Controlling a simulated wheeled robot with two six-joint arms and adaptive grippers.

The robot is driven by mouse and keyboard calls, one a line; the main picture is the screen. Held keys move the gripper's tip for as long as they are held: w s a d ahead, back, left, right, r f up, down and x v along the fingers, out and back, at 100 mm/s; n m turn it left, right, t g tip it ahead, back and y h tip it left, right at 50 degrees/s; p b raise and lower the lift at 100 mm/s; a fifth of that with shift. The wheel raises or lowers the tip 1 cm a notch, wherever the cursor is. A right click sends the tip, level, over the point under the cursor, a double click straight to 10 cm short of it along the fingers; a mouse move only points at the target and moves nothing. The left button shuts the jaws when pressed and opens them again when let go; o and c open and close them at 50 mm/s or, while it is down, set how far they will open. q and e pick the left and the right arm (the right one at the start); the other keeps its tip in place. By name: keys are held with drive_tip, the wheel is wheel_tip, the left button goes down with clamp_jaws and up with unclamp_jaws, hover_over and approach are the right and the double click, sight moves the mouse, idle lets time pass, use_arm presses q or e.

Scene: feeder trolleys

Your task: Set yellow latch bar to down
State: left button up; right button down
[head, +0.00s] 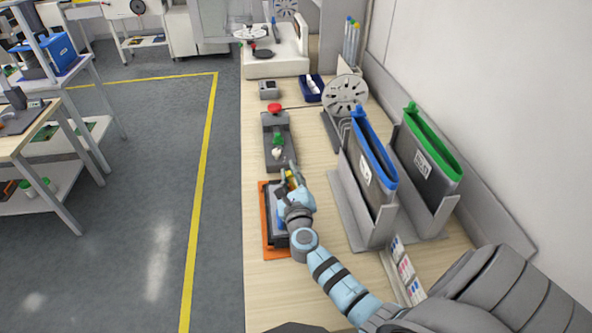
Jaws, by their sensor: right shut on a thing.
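The yellow latch bar (298,177) shows as a small yellow piece at the far end of a dark fixture on an orange base (267,240), on the bench. My right gripper (289,177) reaches in from the lower right and is shut on the yellow latch bar. The gripper and wrist hide much of the bar and the right side of the fixture, so the bar's exact tilt cannot be told. My left gripper is not in view.
Just beyond stands a grey fixture (283,160) with a red knob (274,108) and a green part. To the right are a blue-topped holder (372,155), a green-topped holder (432,150) and a reel (345,93). Open floor lies left of the bench.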

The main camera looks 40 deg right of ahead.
drive_tip(key=shift+w+a+n, duration=0.15)
drive_tip(key=shift+a+n, duration=0.05)
drive_tip(key=shift+n, duration=0.2)
drive_tip(key=c, duration=1.5)
unclamp_jaws()
drive_tip(key=shift+c, duration=0.2)
drive_tip(key=shift+s+a, duration=0.2)
drive_tip(key=shift+s, duration=0.1)
drive_tip(key=v, duration=1.1)
drive_tip(key=shift+s, duration=0.25)
